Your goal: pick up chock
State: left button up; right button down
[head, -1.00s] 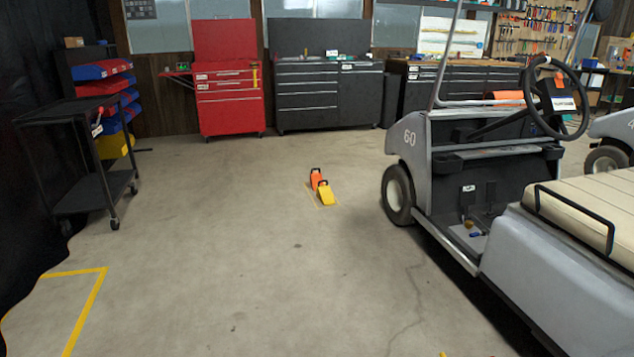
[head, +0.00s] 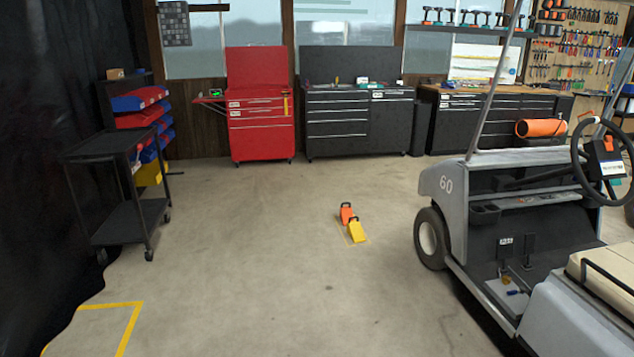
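Two chocks stand close together on the open floor, left of the cart's front wheel. The yellow chock (head: 357,232) is nearer to me and the orange chock (head: 347,214) is just behind it. Each has a dark part on top that looks like a handle. They sit in or beside a thin yellowish outline on the floor. Neither of my grippers is in the head view.
The grey golf cart (head: 480,215) marked 60 stands at the right. A black trolley (head: 122,220) stands at the left, near yellow floor tape (head: 133,325). A red tool cabinet (head: 260,130) and dark cabinets (head: 345,125) line the back. The floor between is clear.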

aim_at(346, 212)
jog(key=i+j+u, duration=0.2)
jog(key=i, duration=0.25)
jog(key=i+j+u, duration=0.2)
jog(key=i, duration=0.25)
jog(key=i+j+u, duration=0.2)
jog(key=i, duration=0.3)
jog(key=i+z, duration=0.2)
jog(key=i, duration=0.9)
jog(key=i+j+z, duration=0.2)
jog(key=i, duration=0.85)
jog(key=i+l+z, duration=0.25)
jog(key=i, duration=0.9)
jog(key=i+j+z, duration=0.15)
jog(key=i+z, duration=0.15)
jog(key=i, duration=0.85)
jog(key=i+j, duration=0.1)
jog(key=i, duration=1.05)
